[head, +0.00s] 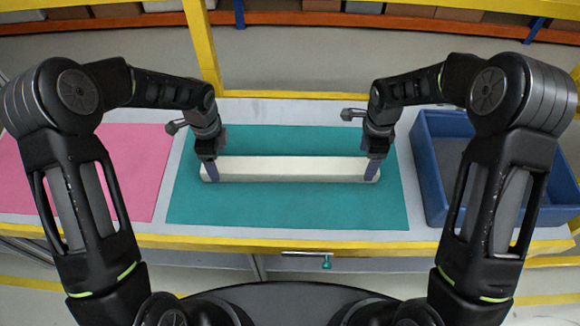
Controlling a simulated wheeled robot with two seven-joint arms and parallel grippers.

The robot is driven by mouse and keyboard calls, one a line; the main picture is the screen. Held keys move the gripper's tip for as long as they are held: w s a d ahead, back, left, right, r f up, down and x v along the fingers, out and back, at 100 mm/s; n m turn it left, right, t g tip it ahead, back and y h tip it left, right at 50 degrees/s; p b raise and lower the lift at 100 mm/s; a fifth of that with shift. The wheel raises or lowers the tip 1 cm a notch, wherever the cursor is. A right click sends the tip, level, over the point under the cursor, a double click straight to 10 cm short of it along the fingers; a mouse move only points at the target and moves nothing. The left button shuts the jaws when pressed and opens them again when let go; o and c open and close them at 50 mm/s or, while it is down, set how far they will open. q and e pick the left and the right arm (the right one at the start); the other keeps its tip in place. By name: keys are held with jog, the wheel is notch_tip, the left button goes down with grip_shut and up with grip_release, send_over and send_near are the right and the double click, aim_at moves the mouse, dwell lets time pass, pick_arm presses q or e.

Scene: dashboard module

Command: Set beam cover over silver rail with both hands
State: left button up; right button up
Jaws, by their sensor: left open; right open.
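A long white beam cover (290,168) lies lengthwise across the teal mat (290,209), running left to right. My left gripper (211,172) is at the cover's left end, with its fingers pointing down at the cover. My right gripper (372,170) is at the cover's right end in the same pose. Both grippers are open; whether their fingers touch the cover cannot be told. No silver rail can be seen; anything beneath the cover is hidden.
A pink mat (130,170) lies to the left on the table. A blue bin (437,215) stands on the right, partly behind my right arm. A yellow frame post (203,50) rises behind the table. The teal mat in front of the cover is clear.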

aim_at(219, 165)
pick_arm(q)
jog(key=shift+f, duration=2.05)
pick_arm(e)
jog(key=shift+f, duration=2.05)
pick_arm(q)
jog(key=shift+c, duration=0.2)
pick_arm(e)
jog(key=shift+c, duration=0.2)
pick_arm(q)
grip_shut()
pick_arm(e)
grip_shut()
